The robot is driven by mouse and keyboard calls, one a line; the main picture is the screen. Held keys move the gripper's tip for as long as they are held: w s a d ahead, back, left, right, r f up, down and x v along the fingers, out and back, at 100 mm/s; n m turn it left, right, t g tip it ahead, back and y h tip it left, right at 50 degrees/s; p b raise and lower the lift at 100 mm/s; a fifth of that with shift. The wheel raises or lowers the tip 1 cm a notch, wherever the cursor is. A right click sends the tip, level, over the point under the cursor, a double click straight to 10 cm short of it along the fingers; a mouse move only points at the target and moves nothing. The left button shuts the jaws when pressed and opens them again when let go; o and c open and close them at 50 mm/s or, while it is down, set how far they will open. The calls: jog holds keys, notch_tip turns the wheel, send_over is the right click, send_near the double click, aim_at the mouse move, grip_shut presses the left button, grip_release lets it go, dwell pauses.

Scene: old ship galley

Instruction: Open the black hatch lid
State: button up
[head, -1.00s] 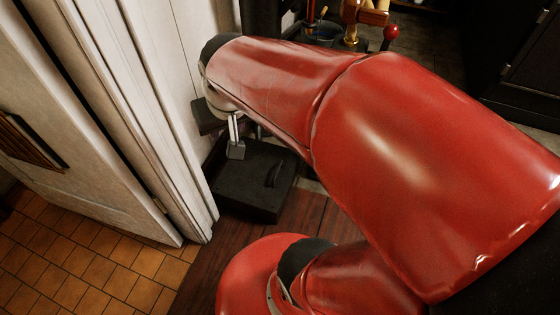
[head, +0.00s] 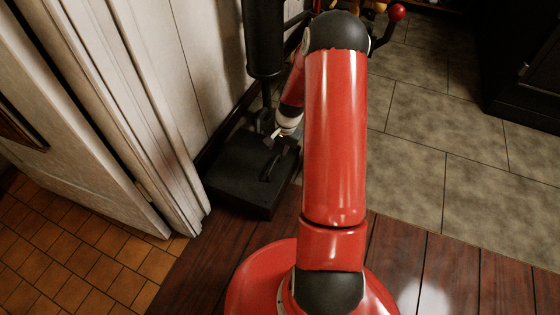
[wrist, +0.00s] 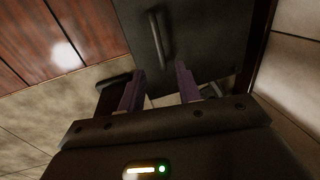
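The black hatch lid (head: 238,180) is a flat, dark square top, lying closed low against the wall, left of my arm in the head view. A black bar handle (head: 268,165) stands on it near its right side. In the wrist view the lid (wrist: 210,40) fills the top middle, with the handle (wrist: 157,40) running lengthwise. My gripper (wrist: 160,72) is open, its two purplish fingers apart, and the handle's near end shows between the fingertips. I cannot tell if the fingers reach around it. In the head view my gripper (head: 276,142) is small and partly unclear just above the handle.
A white panelled door (head: 95,130) stands at the left, close to the lid. A black vertical cylinder with a thin rod (head: 263,40) rises behind the lid. Wood planks (head: 215,265) lie in front. Grey tiled floor (head: 430,140) is open to the right.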

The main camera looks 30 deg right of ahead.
aim_at(274, 162)
jog(key=f, duration=0.5)
jog(key=w+a+f+b, duration=0.1)
jog(key=f, duration=0.2)
jog(key=shift+w, duration=0.1)
jog(key=shift+r, duration=0.1)
grip_shut()
